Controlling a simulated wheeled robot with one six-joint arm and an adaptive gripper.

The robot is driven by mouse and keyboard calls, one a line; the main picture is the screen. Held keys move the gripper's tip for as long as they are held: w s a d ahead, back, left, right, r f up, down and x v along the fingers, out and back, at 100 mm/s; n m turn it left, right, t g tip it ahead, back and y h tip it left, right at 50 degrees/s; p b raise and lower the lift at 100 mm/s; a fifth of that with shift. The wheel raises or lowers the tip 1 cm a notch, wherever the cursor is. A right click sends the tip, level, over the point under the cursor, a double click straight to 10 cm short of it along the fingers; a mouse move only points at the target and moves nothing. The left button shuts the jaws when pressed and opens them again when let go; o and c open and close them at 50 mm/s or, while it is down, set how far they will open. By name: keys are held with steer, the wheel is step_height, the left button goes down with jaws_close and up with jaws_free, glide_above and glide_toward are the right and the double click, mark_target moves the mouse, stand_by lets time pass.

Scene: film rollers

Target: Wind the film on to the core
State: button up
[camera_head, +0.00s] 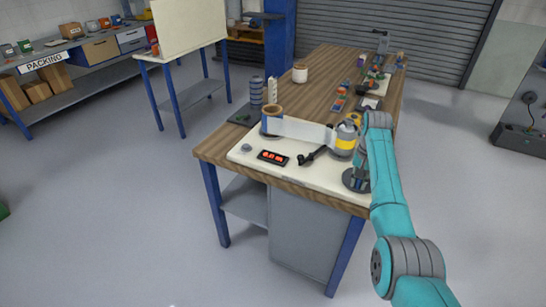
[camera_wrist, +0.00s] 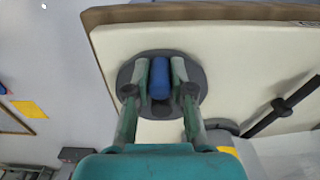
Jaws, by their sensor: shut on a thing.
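My gripper (camera_head: 359,171) is at the right front corner of the cream board (camera_head: 243,152). In the wrist view its fingers (camera_wrist: 160,80) are closed around an upright blue handle (camera_wrist: 160,72) on a dark round disc (camera_wrist: 128,74). A pale film strip (camera_head: 305,130) runs from a brown core (camera_head: 272,114) on the left to a grey and yellow roller (camera_head: 343,142) on the right. My arm partly hides the right side of this roller. How much film is on the core is too small to tell.
A black display with red digits (camera_head: 272,157) and a black lever (camera_head: 312,157) are on the board's front. A grey knob (camera_head: 246,148) is at its left. Grey stacked rings (camera_head: 256,91) and a white pot (camera_head: 300,72) stand behind. Several small items lie farther back on the wooden table (camera_head: 330,70).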

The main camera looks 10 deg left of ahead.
steer(key=shift+d, duration=0.15)
steer(key=shift+s+d+f, duration=0.1)
steer(key=shift+s+d, duration=0.05)
steer(key=shift+d, duration=0.9)
steer(key=shift+w+d, duration=0.2)
steer(key=shift+d, duration=0.3)
steer(key=shift+w+d, duration=0.15)
steer(key=shift+d, duration=0.3)
